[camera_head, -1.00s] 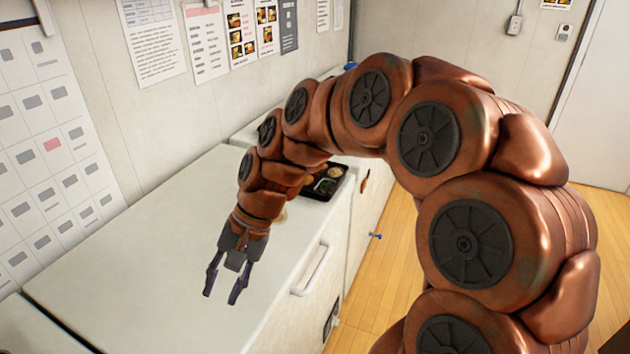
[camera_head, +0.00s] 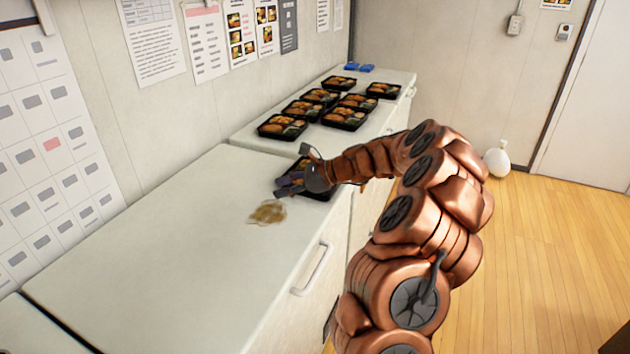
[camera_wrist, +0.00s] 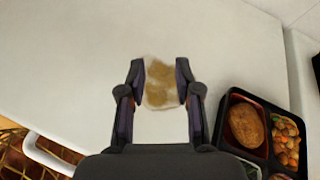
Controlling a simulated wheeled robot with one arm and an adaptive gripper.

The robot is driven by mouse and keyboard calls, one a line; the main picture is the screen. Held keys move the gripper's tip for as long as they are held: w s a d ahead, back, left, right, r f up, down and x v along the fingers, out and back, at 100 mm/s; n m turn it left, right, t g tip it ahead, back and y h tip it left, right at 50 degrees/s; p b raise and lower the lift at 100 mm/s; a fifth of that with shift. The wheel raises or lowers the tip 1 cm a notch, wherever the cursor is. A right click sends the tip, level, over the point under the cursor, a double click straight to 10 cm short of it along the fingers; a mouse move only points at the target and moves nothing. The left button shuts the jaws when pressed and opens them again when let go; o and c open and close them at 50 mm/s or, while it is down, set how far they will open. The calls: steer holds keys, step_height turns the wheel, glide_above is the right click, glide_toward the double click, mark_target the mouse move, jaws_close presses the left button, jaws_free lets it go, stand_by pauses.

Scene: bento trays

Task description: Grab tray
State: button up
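A black bento tray (camera_head: 322,196) with food lies on the near white counter, close to its far right corner. My gripper (camera_head: 288,183) is in front of it and hides much of it in the head view. In the wrist view the tray (camera_wrist: 223,114) is at the lower right, with a brown fried piece and mixed food in its compartments. My gripper (camera_wrist: 160,82) is open and empty there, with the tray to the right of its fingers and apart from them.
A brown spill (camera_head: 267,212) lies on the counter; it shows between my fingers in the wrist view (camera_wrist: 160,93). Several filled trays (camera_head: 283,137) and blue items (camera_head: 360,68) stand on the far counter. The near counter's left part is clear. A white bag (camera_head: 497,160) sits on the floor.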

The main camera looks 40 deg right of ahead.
steer(key=d+f+m+t+h, duration=0.1)
steer(key=d+f+m, duration=0.1)
steer(key=d, duration=0.2)
steer(key=d+f+m+h, duration=0.1)
steer(key=d+m, duration=0.1)
steer(key=d, duration=0.3)
steer(key=d+f+m+t, duration=0.1)
steer(key=d+f, duration=0.1)
steer(key=d, duration=0.2)
steer(key=shift+s+d+f+m+t+h, duration=0.1)
steer(key=shift+d+f+m+t+h, duration=0.2)
steer(key=shift+d+f+m+h, duration=0.1)
steer(key=shift+d+f, duration=0.15)
steer(key=shift+p+x, duration=0.35)
steer(key=shift+x, duration=0.9)
steer(key=shift+w+r+p+x, duration=0.15)
steer(key=shift+p+x, duration=0.3)
steer(key=shift+x, duration=0.8)
steer(key=shift+w+r+p+x, duration=0.15)
steer(key=shift+p+x, duration=0.3)
steer(key=shift+x, duration=0.85)
steer(key=shift+s+d, duration=0.1)
steer(key=shift+c, duration=0.2)
jaws_close()
